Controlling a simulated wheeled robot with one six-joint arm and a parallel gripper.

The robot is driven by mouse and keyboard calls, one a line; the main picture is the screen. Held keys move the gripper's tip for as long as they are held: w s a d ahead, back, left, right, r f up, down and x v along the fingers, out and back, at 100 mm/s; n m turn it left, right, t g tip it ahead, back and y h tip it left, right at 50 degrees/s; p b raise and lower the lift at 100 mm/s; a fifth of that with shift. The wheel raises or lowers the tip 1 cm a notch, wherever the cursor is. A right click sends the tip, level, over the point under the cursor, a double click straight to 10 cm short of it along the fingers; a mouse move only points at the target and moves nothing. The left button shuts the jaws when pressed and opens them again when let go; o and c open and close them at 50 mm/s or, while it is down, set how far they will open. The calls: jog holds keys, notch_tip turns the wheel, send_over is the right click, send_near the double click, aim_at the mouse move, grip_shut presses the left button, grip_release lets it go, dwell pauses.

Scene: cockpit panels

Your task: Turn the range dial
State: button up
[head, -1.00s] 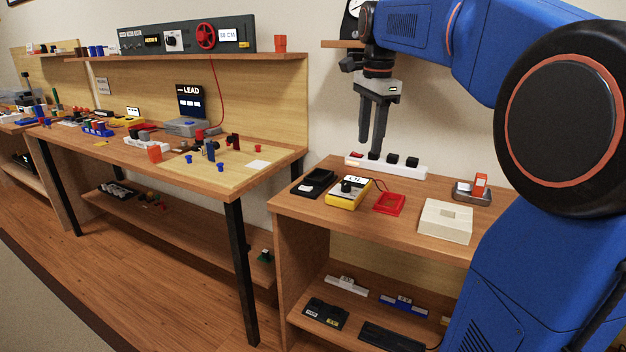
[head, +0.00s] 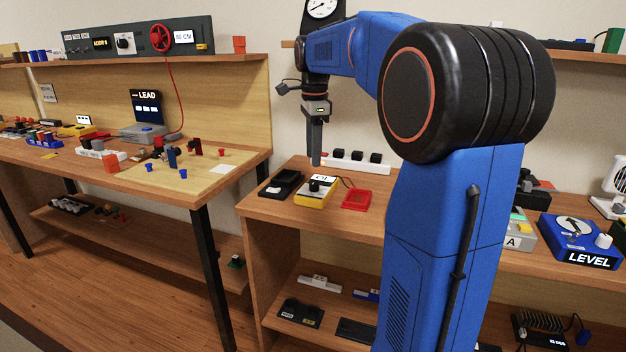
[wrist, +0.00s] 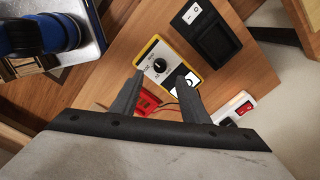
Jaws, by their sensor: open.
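The range dial (head: 316,185) is a black knob on the face of a yellow meter (head: 304,199), which lies on the right-hand wooden bench. My gripper (head: 315,161) points down above the meter, apart from it. In the wrist view the dial (wrist: 158,66) shows between the spread fingertips of my gripper (wrist: 160,75), a little beyond them. In the head view the fingers overlap, seen nearly edge-on.
A black tray (head: 281,184) lies left of the meter and a red frame (head: 356,200) right of it. A white power strip (head: 350,167) with black plugs stands behind. A blue LEVEL box (head: 578,240) is further right. My arm hides the bench's middle.

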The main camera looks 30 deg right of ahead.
aim_at(314, 183)
notch_tip(314, 183, down, 9)
jog(key=shift+w+r, duration=0.15)
dwell(0.4)
jog(key=shift+d, duration=0.1)
grip_shut()
